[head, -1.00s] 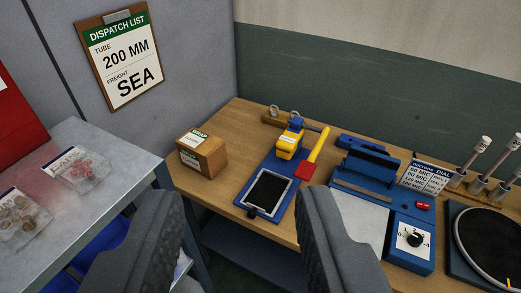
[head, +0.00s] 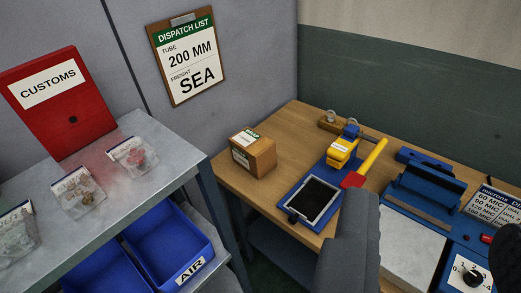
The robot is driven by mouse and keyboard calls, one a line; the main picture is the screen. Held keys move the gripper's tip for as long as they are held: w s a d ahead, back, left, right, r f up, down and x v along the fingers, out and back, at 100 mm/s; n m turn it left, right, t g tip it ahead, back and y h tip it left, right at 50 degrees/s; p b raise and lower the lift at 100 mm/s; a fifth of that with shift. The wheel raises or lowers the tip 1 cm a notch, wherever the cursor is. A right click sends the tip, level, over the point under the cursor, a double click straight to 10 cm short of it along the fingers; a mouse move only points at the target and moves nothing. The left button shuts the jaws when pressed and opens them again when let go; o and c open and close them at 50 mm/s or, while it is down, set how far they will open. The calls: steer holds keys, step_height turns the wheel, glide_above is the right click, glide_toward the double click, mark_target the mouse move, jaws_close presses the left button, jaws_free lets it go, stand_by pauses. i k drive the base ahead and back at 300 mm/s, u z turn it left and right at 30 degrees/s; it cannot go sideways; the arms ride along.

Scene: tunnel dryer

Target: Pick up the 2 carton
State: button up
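A small brown carton (head: 262,160) sits on the wooden bench, near its left end. It has white labels with a green strip on its top and front; their small print is unreadable, so I cannot confirm a 2. My gripper (head: 430,212) is open and empty at the lower right. Its left finger stands in front of the bench's front edge, and only a dark part of its other finger shows at the right edge. The gripper is in the foreground, to the right of the carton and apart from it.
A blue stand with a black pad (head: 312,199), a yellow tool (head: 342,152) and a red-and-yellow scraper (head: 365,162) are right of the carton. A blue sealer (head: 425,190) stands farther right. The metal table (head: 125,208) at left holds bagged parts, a red customs box (head: 58,105) and blue bins (head: 172,240) below.

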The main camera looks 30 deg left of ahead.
mark_target(255, 152)
steer(key=i, duration=1.6)
steer(key=u, duration=0.05)
